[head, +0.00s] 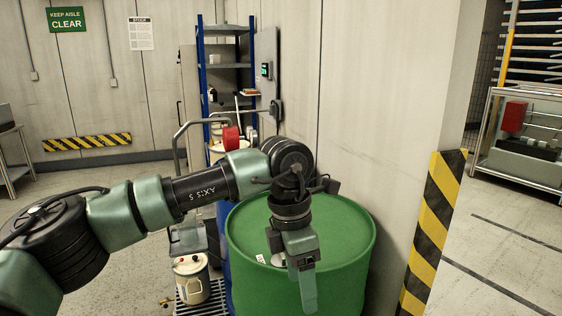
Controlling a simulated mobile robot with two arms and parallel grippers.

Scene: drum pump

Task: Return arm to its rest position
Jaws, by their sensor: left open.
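My left arm comes in from the left and reaches over the green drum (345,225). My left gripper (303,282) points down in front of the drum's top. It is open, with nothing seen between its fingers; it is seen nearly edge-on, so the gap does not show. I cannot tell how far it is from the drum's lid. The wrist and gripper hide part of the lid. My right gripper is not in view.
A wall corner with a yellow-black striped guard (434,225) stands close right of the drum. A small lidded pail (191,279) stands on a grate to the left. Behind are a blue-post shelf (228,66) and a red object (231,138). Floor at right is open.

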